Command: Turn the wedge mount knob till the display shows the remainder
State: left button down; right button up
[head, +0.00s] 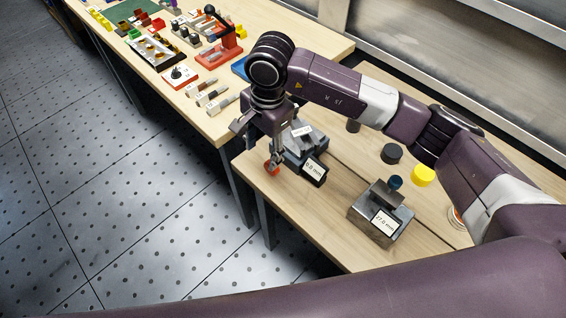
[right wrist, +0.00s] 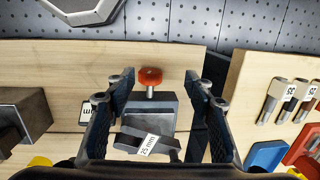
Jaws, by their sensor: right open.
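The wedge mount (head: 306,151) is a grey metal block near the left end of the front table, with a red knob (head: 272,168) on its near left side. A tag on it reads 25 mm in the right wrist view (right wrist: 149,145). Its small display (head: 314,169) seems to read 0.0 mm, but the digits are small. My right gripper (head: 276,157) points down at the knob, open. In the right wrist view, the red knob (right wrist: 150,76) shows between the open fingers (right wrist: 161,84), touching neither as far as I can see. My left gripper is not in view.
A second metal block (head: 377,228), with a display that seems to read 17.0 mm, stands to the right. Black and yellow round pieces (head: 423,175) lie behind it. Another table (head: 170,90) with tools and trays adjoins at the back left. The front edge is close to the knob.

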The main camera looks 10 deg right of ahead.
jog(key=shift+w+d+r+h, duration=0.1)
jog(key=shift+d+r+h, duration=0.1)
jog(key=shift+d, duration=0.35)
jog(key=shift+d+r+h, duration=0.2)
jog(key=shift+d, duration=0.6)
jog(key=f, duration=0.2)
jog(key=f+p, duration=0.1)
jog(key=f, duration=0.3)
jog(key=shift+a+f+p, duration=0.15)
jog(key=shift+a+p, duration=0.15)
jog(key=shift+p, duration=0.1)
jog(key=shift+w+f, duration=0.1)
jog(key=shift+f, duration=0.55)
